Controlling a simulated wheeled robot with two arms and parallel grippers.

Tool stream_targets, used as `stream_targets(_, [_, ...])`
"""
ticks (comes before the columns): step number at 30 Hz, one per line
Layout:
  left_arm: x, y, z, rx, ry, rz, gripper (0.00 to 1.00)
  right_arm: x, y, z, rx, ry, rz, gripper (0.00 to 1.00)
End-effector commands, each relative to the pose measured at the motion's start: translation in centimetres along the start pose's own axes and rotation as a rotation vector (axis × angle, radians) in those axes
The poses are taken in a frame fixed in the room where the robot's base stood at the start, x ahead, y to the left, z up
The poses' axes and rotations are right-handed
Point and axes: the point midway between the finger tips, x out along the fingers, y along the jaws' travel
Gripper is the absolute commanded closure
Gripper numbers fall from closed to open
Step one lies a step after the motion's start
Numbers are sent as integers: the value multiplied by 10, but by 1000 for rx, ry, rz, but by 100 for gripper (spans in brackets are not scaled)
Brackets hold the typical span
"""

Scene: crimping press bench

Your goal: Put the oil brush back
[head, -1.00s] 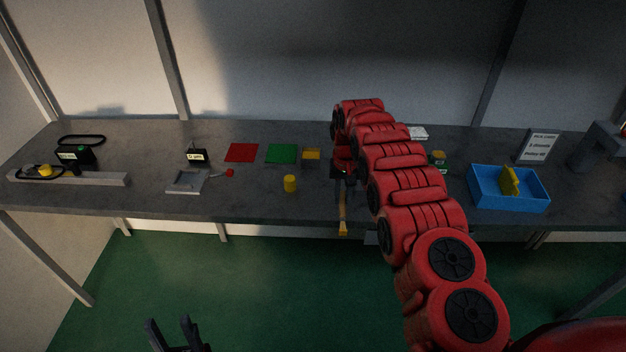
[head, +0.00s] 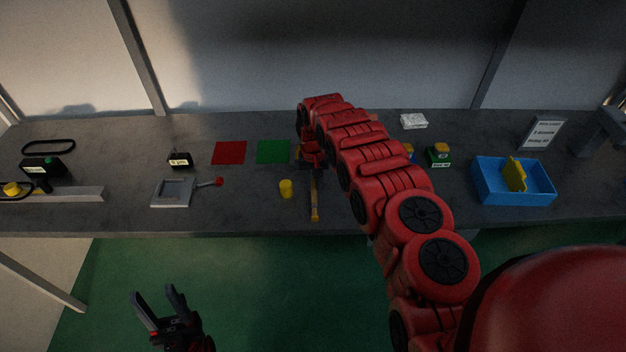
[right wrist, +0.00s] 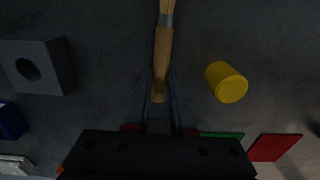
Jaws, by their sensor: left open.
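The oil brush (head: 314,200) has a wooden handle and pale bristles. My right gripper (head: 313,170) is shut on its handle, with the bristle end toward the bench's front edge. In the right wrist view the handle (right wrist: 162,55) lies between the two dark fingers (right wrist: 160,95). The gap between brush and bench top is hard to judge. A grey block with a round hole (right wrist: 58,72) stands left of the brush in that view; my right arm hides it in the head view. My left gripper (head: 157,296) is open and empty, low in front of the bench.
A yellow cylinder (head: 286,189) stands close left of the brush. Red (head: 229,152) and green (head: 274,151) mats lie behind. A grey fixture with a red-knobbed lever (head: 172,193) is further left. A blue bin (head: 513,190) with a yellow piece is at right.

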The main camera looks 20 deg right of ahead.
Motion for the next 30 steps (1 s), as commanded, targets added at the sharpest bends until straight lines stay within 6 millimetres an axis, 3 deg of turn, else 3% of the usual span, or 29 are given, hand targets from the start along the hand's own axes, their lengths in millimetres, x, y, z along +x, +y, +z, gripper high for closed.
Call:
stream_targets(1, [0, 0, 0, 0, 0, 0, 50, 0, 0, 0, -1, 0, 0, 74])
stream_targets(6, [0, 0, 0, 0, 0, 0, 50, 0, 0, 0, -1, 0, 0, 48])
stream_targets(19, [-5, 0, 1, 0, 0, 0, 50, -7, -1, -1, -1, 3, -1, 48])
stream_targets(23, [-12, 0, 2, 0, 0, 0, 50, -20, 0, -1, -1, 1, 1, 48])
stream_targets(30, [-33, 2, 6, 0, 0, 0, 50, -60, -1, -2, -1, 7, 0, 48])
